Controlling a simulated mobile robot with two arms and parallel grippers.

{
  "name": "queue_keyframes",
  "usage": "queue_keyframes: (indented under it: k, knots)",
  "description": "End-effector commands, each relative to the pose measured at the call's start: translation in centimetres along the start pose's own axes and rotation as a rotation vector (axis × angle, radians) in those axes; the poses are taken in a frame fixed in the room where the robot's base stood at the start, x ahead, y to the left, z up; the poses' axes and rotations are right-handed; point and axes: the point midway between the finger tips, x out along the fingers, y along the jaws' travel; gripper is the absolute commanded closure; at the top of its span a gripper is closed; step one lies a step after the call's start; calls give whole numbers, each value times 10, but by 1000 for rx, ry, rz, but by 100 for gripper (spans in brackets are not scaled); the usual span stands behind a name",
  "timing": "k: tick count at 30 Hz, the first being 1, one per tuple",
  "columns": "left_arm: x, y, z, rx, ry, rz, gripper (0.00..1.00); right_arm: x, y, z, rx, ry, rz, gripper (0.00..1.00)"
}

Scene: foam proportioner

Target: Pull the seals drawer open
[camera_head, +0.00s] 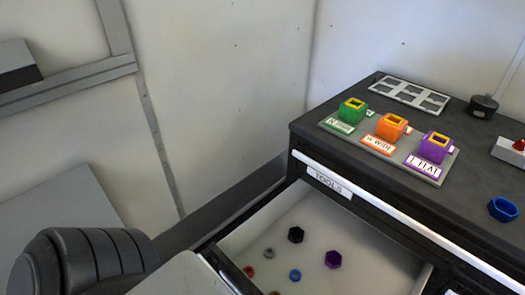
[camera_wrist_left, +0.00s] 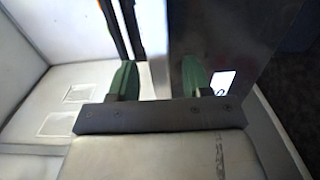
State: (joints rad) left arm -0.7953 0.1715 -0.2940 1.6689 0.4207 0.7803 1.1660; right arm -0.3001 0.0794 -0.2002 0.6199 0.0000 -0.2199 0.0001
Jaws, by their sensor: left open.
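A drawer (camera_head: 350,240) stands open in the head view, below the closed front with the TOOLS label (camera_head: 329,181). Several small black, purple, blue, red and grey pieces lie on its pale floor. Its own label does not show there, so I cannot tell from print whether it is the seals drawer. In the left wrist view my left gripper (camera_wrist_left: 160,78) has two green fingers, apart. A dark panel edge and a white label (camera_wrist_left: 222,82), too cut off to read, show by the fingers; contact is unclear. My right gripper is not in view.
The dark cabinet top (camera_head: 330,110) carries a grey board with green (camera_head: 352,111), orange (camera_head: 391,127) and purple (camera_head: 435,147) blocks, a pale tray (camera_head: 415,94) and a blue ring (camera_head: 503,209). White walls stand behind and left.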

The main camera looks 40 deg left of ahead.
Motion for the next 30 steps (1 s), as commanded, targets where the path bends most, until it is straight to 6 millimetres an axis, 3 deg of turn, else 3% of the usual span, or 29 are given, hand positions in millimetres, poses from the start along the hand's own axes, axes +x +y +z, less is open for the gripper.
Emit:
queue_keyframes:
  k: [6,12,30]
  knots:
    - [-48,-3,0,1,-2,-5,51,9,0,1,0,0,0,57]
    - [-76,-2,0,1,-2,-3,51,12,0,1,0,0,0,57]
    - [-84,0,0,1,-1,-1,51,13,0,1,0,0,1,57]
